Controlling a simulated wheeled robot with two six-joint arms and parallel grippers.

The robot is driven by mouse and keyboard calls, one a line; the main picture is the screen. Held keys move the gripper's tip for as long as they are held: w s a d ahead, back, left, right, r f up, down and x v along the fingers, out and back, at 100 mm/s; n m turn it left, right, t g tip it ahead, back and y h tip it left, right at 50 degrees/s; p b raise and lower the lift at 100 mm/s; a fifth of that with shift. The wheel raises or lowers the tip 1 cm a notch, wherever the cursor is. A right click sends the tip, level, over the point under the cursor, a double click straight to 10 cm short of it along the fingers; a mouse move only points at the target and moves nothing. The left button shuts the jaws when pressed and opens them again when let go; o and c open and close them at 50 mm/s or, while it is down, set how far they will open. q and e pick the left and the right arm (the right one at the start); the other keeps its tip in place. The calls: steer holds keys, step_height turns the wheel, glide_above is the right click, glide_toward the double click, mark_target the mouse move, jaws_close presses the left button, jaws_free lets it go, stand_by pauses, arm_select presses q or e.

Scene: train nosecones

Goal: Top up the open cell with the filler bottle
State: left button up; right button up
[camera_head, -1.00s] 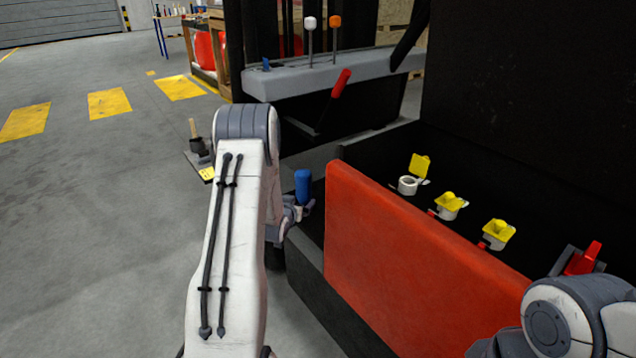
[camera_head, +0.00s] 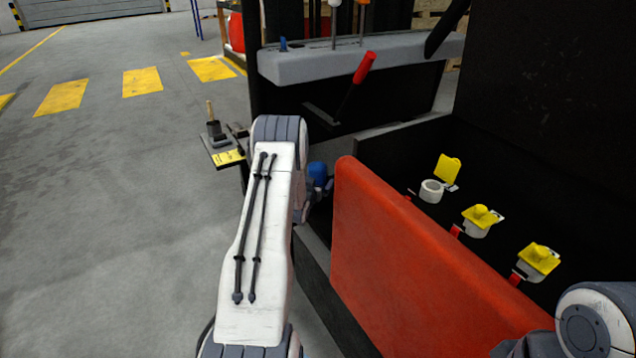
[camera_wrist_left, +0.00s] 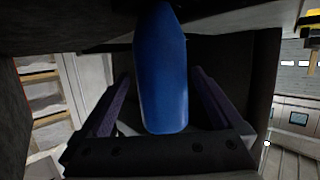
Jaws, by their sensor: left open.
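The blue filler bottle (camera_head: 318,174) stands just left of the red panel in the head view, partly hidden by my left arm. In the left wrist view the bottle (camera_wrist_left: 163,85) stands between the two fingers of my left gripper (camera_wrist_left: 161,72), which is open, with a gap visible on each side. In the head view the left gripper (camera_head: 313,193) is mostly hidden behind its own arm. The open cell (camera_head: 431,191) is a white ring with its yellow cap (camera_head: 448,168) flipped up. My right gripper is out of view; only part of that arm shows at lower right.
Two cells with yellow caps shut (camera_head: 481,218) (camera_head: 538,260) sit in the same black bay. The tall red panel (camera_head: 420,270) stands between my left arm and the cells. A red lever (camera_head: 364,68) rises behind. A small shelf (camera_head: 222,152) is at left; floor beyond is clear.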

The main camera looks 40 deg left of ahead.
arm_select(q)
steer(key=shift+b+x, duration=0.4)
steer(key=shift+x, duration=1.85)
steer(key=shift+s+a+f, duration=0.1)
steer(key=shift+s, duration=0.05)
jaws_close()
